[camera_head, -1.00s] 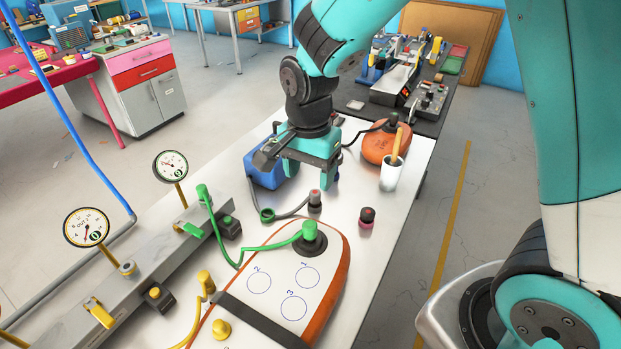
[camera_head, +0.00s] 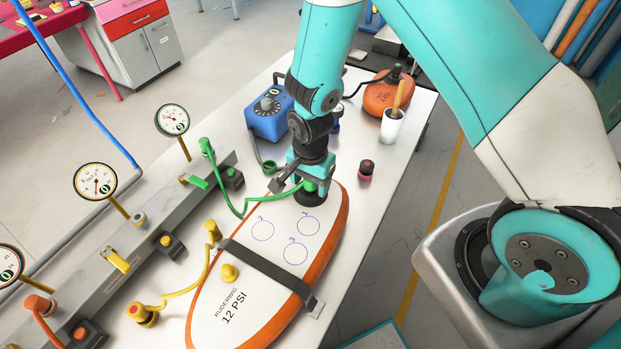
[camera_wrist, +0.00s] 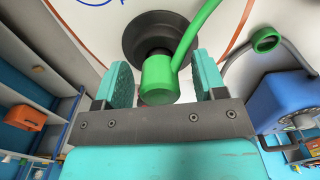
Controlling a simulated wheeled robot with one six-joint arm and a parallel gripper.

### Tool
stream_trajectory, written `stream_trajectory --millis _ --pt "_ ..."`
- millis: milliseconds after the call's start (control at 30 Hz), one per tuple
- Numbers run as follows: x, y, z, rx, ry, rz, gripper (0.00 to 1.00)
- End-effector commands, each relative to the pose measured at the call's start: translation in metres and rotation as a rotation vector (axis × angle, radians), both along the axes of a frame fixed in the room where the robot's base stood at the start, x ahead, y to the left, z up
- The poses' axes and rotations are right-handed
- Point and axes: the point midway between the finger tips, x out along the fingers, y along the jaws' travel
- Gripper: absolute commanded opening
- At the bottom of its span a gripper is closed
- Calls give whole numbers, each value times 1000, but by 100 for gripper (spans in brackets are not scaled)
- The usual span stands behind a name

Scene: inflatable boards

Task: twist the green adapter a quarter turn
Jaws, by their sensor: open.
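The green adapter (camera_wrist: 159,80) sits on the dark round valve seat (camera_wrist: 150,35) of the inflatable board, with the green hose (camera_wrist: 196,32) leaving it. In the head view the board (camera_head: 262,262) lies on the bench, white on top with an orange edge. My gripper (camera_wrist: 160,84) is open over the adapter. In the wrist view one teal finger stands on each side of it, with a visible gap on both sides. In the head view my gripper (camera_head: 310,180) mostly hides the adapter.
A blue pump box (camera_head: 268,117) stands behind, left of my arm. A dark and pink cap (camera_head: 366,169) and a white cup (camera_head: 392,126) stand to the right. A black strap (camera_head: 268,268) crosses the board. A rail with gauges (camera_head: 130,240) runs along the left.

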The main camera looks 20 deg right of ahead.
Motion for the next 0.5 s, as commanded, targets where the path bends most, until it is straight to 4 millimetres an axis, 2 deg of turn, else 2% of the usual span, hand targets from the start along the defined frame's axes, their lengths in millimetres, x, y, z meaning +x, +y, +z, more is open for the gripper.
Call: stream_trajectory --millis 300,333,500 --pt "0 0 -4 1 -1 0 64" --pt "0 0 -4 1 -1 0 62" --pt "0 0 -4 1 -1 0 23"
